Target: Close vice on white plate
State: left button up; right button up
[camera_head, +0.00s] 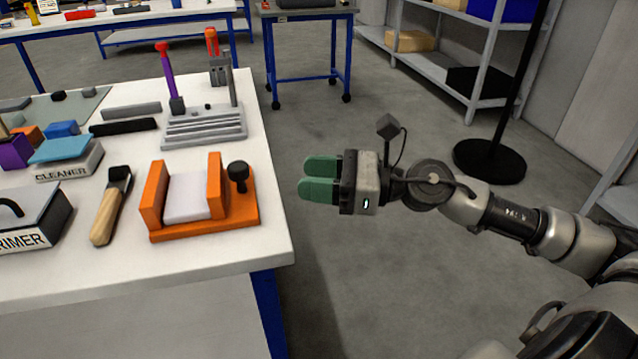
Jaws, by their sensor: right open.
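An orange vice (205,227) stands near the right front corner of the white table. A white plate (186,197) lies between its two upright orange jaws, with a narrow gap seeming to show on the right side. A black knob (238,176) sits on the right end of the vice. My right gripper (304,180) has green fingers pointing left. It is open and empty, off the table's right edge and to the right of the knob, touching nothing. My left gripper is not in view.
On the table (270,215), a wooden-handled tool (108,208) lies left of the vice. A grey stepped holder (203,128) with upright tools stands behind it. A cleaner box (68,160) and primer box (32,220) are at left. Open floor and a black stand base (489,160) lie to the right.

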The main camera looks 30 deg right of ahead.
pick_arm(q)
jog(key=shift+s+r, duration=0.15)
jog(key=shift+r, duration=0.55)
